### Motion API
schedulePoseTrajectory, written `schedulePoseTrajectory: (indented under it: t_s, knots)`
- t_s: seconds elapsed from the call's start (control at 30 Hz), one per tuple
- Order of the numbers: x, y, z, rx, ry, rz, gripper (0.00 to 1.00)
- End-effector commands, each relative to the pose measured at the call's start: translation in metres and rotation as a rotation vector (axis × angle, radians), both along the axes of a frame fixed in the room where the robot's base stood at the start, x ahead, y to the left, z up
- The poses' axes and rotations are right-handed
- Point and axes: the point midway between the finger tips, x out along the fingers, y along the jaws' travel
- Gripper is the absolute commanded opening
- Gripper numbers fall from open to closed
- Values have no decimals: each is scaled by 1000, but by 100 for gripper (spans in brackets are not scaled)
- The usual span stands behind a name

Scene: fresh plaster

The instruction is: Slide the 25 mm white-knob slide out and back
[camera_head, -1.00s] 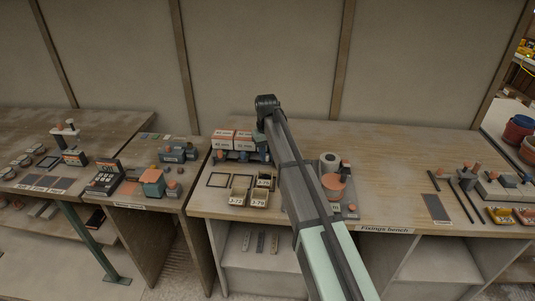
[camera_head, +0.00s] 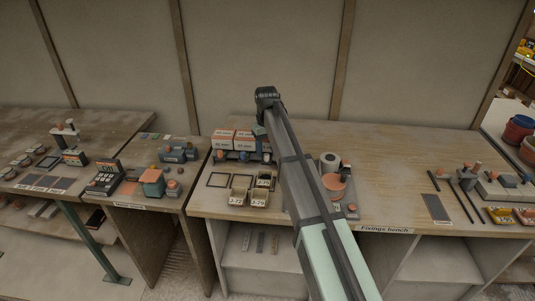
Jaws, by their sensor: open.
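A low dark rail unit (camera_head: 233,160) with several small round knobs stands on the fixings bench, in front of the orange-and-white boxes. One knob looks blue (camera_head: 245,156), and a pale knob (camera_head: 266,157) sits at its right end, close to my arm. The knobs are too small for me to tell which is the 25 mm white one. My gripper (camera_head: 260,134) hangs down from the far end of my arm, above and behind the right end of the unit. It is open and small in view, and I see nothing held in it.
Orange-and-white boxes (camera_head: 234,139) stand behind the unit.

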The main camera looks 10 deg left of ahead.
Motion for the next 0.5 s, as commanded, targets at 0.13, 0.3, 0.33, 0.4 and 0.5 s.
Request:
schedulePoseTrajectory:
  t_s: [0.13,0.3,0.33,0.4,0.5]
  knots:
    - [1,0,12,0,-1,0,49]
    - [0,0,27,0,-1,0,49]
    - [0,0,29,0,0,0,49]
    - [1,0,34,0,0,0,49]
    - [1,0,42,0,-1,0,49]
